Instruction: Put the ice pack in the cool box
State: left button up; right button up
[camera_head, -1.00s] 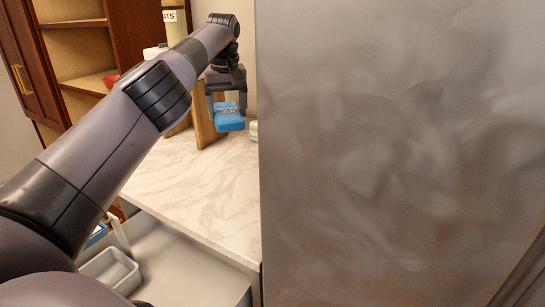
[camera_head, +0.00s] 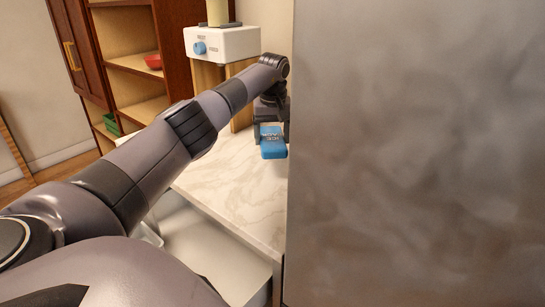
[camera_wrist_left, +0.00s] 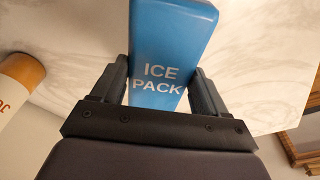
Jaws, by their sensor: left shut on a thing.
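The ice pack (camera_head: 272,145) is a blue block with white lettering. My left gripper (camera_head: 271,127) is shut on it and holds it over the marble-look counter, close to the tall grey panel. In the left wrist view the ice pack (camera_wrist_left: 170,45) sits between both fingers (camera_wrist_left: 160,82), its printed face toward the camera. My right gripper is not in view. I cannot make out the cool box in either view now.
A tall grey metal panel (camera_head: 420,150) fills the right side. The pale counter (camera_head: 235,185) has free room in front. A white appliance with a blue dial (camera_head: 222,44) stands at the back. A shelf holds a red bowl (camera_head: 153,61). A pale grey surface (camera_head: 225,255) lies below the counter.

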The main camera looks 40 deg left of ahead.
aim_at(272, 166)
pick_arm(q)
jog(key=shift+f, duration=3.1)
jog(key=shift+f, duration=0.2)
jog(key=o, duration=1.2)
jog(key=shift+c, duration=0.2)
